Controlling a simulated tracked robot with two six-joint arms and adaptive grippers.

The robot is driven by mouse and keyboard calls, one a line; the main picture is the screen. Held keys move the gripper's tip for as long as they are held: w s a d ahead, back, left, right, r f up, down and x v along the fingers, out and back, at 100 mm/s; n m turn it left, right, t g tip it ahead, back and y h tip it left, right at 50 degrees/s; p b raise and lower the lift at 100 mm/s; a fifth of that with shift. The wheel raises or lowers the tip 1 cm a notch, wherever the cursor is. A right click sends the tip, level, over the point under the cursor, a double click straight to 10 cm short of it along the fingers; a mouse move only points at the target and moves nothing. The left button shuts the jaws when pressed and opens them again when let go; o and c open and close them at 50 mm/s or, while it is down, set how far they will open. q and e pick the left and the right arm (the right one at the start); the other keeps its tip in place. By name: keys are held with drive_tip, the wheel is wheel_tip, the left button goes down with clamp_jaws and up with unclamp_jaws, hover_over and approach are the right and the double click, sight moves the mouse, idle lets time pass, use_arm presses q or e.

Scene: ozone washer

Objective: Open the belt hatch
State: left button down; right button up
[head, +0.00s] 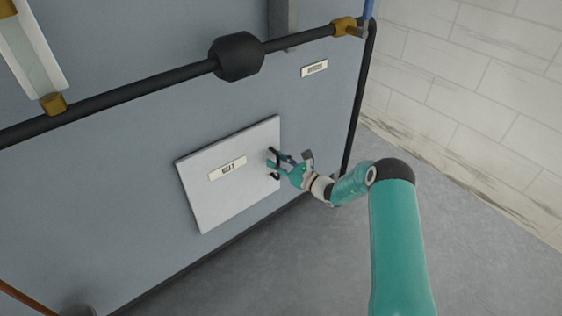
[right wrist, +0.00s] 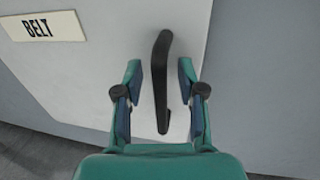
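The belt hatch (head: 235,185) is a light grey square panel on the blue-grey machine wall, and it looks closed. Its label (right wrist: 45,26) reads "BELT" in the right wrist view. A black handle (right wrist: 161,80) stands near the hatch's right edge, running up and down. My right gripper (right wrist: 160,78) is open, with one finger on each side of the handle; a gap shows on both sides. In the head view the right gripper (head: 275,163) is at the hatch's right edge and partly covers the handle. My left gripper is not in view.
A black pipe (head: 150,90) with a thick black fitting (head: 237,57) crosses the wall above the hatch. A vertical black pipe (head: 358,110) runs down the machine's right corner. A tiled wall (head: 470,90) stands at the right. The grey floor (head: 270,270) below looks clear.

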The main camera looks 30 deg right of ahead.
drive_tip(key=shift+c, duration=0.2)
clamp_jaws()
